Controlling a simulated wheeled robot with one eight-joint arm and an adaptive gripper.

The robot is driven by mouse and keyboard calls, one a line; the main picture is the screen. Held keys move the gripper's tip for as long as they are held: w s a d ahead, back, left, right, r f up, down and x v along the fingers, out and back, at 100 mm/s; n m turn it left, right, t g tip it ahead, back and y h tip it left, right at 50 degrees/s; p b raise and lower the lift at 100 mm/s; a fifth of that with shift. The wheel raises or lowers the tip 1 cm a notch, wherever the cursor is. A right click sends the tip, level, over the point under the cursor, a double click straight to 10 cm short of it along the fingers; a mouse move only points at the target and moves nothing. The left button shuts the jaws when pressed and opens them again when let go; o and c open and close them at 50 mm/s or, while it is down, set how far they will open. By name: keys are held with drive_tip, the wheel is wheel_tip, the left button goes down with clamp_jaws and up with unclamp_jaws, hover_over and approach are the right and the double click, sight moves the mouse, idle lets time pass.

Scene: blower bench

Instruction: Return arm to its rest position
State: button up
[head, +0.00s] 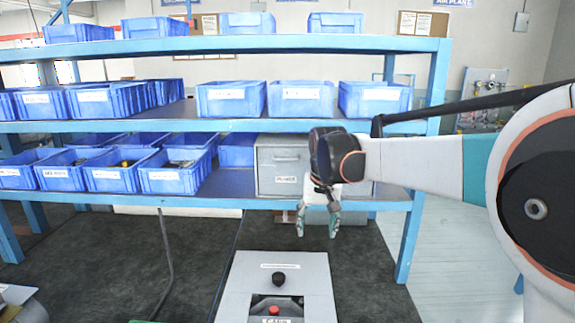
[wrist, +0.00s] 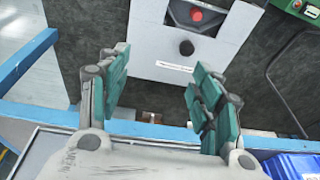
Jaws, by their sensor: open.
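My gripper (head: 318,219) hangs fingers down at the end of my arm, in front of the shelf rack and above the far end of a grey box. In the wrist view my gripper (wrist: 160,95) has its two teal-padded fingers spread apart with nothing between them. The grey box (head: 238,284) has a black knob (head: 279,279) on top and a red button (head: 274,310) in a recess. In the wrist view the box (wrist: 146,38), the black knob (wrist: 187,47) and the red button (wrist: 196,15) lie beyond the fingertips, apart from them.
A blue shelf rack (head: 240,44) with several blue bins (head: 231,99) stands close behind my gripper. A grey drawer cabinet (head: 284,160) sits on its lower shelf. A dark cable (head: 166,250) hangs left of the box. Open floor (head: 440,270) shows at the right.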

drive_tip(key=s+d+r+t, duration=0.15)
drive_tip(key=s+d, duration=0.25)
drive_tip(key=s, duration=0.5)
drive_tip(key=s+d+r+t, duration=0.15)
drive_tip(key=s+d, duration=0.25)
drive_tip(key=s, duration=0.5)
drive_tip(key=s+d+f, duration=0.2)
drive_tip(key=s+f, duration=0.1)
drive_tip(key=s, duration=0.4)
drive_tip(key=s+d+f+t, duration=0.1)
drive_tip(key=s+d+f, duration=0.1)
drive_tip(key=s, duration=0.5)
drive_tip(key=shift+d+f+t, duration=0.15)
drive_tip(key=shift+f+t, duration=0.15)
drive_tip(key=shift+f, duration=0.55)
drive_tip(key=shift+s, duration=0.1)
